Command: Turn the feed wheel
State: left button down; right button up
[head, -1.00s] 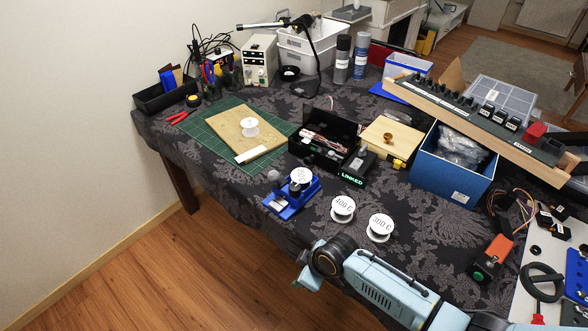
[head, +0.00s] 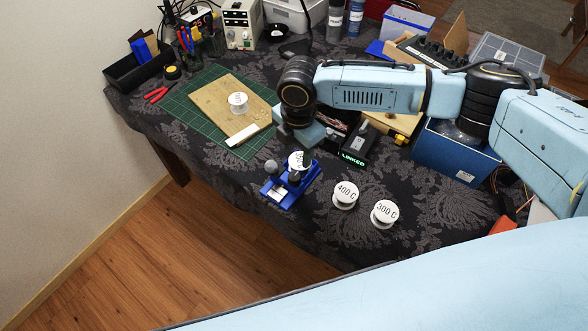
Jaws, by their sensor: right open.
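A small blue device (head: 287,191) stands near the front edge of the table. It carries a white labelled wheel (head: 298,160) on top and a grey round knob (head: 270,166) at its left. I cannot tell for certain which of these is the feed wheel. My right gripper (head: 301,153) points down from above, right over the white wheel, and is open. Its fingers are small and partly hidden, and I cannot tell whether they touch the wheel. My left gripper is out of view.
Two white spools marked 400 C (head: 345,195) and 300 C (head: 385,213) stand to the right. A wooden board (head: 216,101) with a white spool (head: 238,103) lies on the green mat (head: 187,107). A black LINKED box (head: 355,150) is close behind the device.

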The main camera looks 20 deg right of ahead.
aim_at(295, 176)
jog(key=f, duration=0.7)
jog(key=f+b, duration=0.1)
jog(key=f, duration=0.3)
jog(key=shift+w+a, duration=0.15)
jog(key=shift+w, duration=0.1)
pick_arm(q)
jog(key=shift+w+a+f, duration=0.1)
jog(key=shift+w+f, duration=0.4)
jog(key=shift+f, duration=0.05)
pick_arm(e)
jog(key=c, duration=1)
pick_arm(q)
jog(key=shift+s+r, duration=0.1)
pick_arm(e)
jog(key=shift+o, duration=0.2)
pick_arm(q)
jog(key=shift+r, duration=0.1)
pick_arm(e)
jog(key=shift+m, duration=0.3)
